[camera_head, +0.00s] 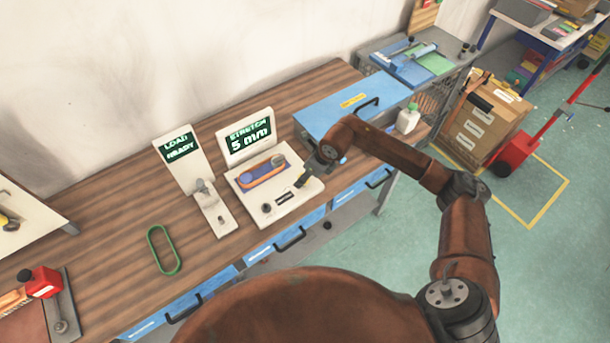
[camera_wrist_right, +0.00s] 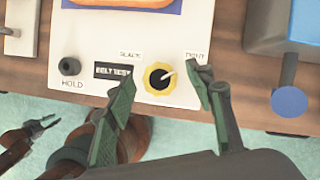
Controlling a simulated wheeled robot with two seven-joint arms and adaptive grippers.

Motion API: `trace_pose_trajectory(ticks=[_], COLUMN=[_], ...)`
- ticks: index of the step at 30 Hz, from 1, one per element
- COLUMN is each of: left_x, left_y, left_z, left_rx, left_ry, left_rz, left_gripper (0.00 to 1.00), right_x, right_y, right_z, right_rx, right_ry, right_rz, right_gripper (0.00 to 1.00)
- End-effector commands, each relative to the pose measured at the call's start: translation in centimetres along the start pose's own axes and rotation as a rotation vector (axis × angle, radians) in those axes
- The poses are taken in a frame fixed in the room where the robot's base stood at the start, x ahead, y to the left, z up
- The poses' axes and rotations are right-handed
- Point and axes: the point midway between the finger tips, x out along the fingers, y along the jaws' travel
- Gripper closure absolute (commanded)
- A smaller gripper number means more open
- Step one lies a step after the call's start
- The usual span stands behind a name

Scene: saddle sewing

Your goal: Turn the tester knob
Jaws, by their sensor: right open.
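The knob's white pointer is aimed up and right, towards the label at the right; another label stands at the left. My right gripper (camera_wrist_right: 162,86) is open, its green-padded fingers either side of the knob with gaps showing. In the head view it (camera_head: 303,180) hangs over the tester's right front. My left gripper (camera_wrist_right: 42,123) shows small at lower left.
An orange belt (camera_head: 263,172) lies on the tester. A "LOAD READY" stand (camera_head: 186,152) is left of it, and a blue box (camera_head: 340,105) behind right. A green loop (camera_head: 163,250) lies on the bench.

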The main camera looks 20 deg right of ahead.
Motion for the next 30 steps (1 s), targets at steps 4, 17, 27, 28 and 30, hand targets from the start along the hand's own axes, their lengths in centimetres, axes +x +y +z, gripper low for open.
trace_pose_trajectory(ticks=[4, 17, 27, 28, 30], left_x=[0.0, 0.0, 0.0, 0.0, 0.0], left_y=[0.0, -0.1, 0.0, 0.0, 0.0], left_z=[0.0, 0.1, 0.0, 0.0, 0.0], left_rx=[0.000, 0.000, 0.000, 0.000, 0.000], left_ry=[0.000, -0.001, 0.000, 0.000, 0.000], left_rz=[0.000, -0.001, 0.000, 0.000, 0.000], left_gripper=[0.75, 0.75, 0.75, 0.75, 0.75], right_x=[0.0, -5.3, -11.0, -11.3, -11.7], right_y=[0.0, -0.1, 0.0, -0.1, -0.1], right_z=[0.0, 0.0, 0.0, 0.0, -0.1], right_rx=[0.000, -0.002, 0.000, 0.000, 0.000], right_ry=[0.001, -0.001, 0.000, 0.001, 0.001], right_rz=[0.001, -0.003, -0.001, -0.001, -0.001], right_gripper=[0.51, 0.51, 0.51, 0.51, 0.51])
